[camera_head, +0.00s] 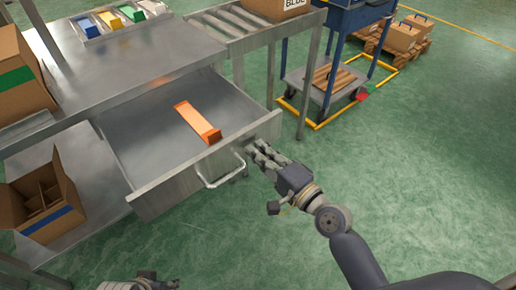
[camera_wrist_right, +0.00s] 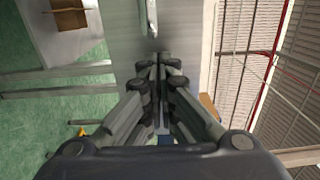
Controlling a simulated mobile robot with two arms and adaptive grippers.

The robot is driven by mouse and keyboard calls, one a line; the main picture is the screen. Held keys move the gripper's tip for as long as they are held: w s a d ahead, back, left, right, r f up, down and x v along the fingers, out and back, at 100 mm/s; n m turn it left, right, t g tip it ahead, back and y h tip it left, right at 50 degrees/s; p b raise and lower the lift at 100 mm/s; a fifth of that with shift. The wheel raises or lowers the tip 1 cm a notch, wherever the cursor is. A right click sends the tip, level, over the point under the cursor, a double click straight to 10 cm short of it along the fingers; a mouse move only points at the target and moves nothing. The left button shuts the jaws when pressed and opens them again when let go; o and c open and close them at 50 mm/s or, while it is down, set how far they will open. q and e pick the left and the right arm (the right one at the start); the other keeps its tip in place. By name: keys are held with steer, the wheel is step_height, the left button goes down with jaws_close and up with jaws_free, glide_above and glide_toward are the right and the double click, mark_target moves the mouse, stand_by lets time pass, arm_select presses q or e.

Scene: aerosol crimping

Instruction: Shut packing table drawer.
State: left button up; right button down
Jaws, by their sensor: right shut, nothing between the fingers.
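The packing table drawer (camera_head: 160,185) is pulled well out from under the steel tabletop. An orange object (camera_head: 197,121) lies inside it. Its bar handle (camera_head: 222,178) sticks out of the front panel, and it also shows at the top of the right wrist view (camera_wrist_right: 151,14). My right gripper (camera_head: 254,151) is shut and empty, close to the front panel and to the right of the handle. I cannot tell whether its fingertips (camera_wrist_right: 158,60) touch the panel. Part of my left arm's end (camera_head: 138,284) shows at the bottom edge; its fingers are not clear.
The packing table (camera_head: 130,65) carries a tray of coloured items (camera_head: 115,22) and a carton (camera_head: 22,80). An open divided box (camera_head: 45,200) sits on the lower shelf. A roller conveyor (camera_head: 235,25) and blue cart (camera_head: 345,20) stand behind. The green floor before the drawer is clear.

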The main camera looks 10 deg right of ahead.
steer(key=shift+w+a, duration=0.15)
steer(key=shift+w, duration=0.1)
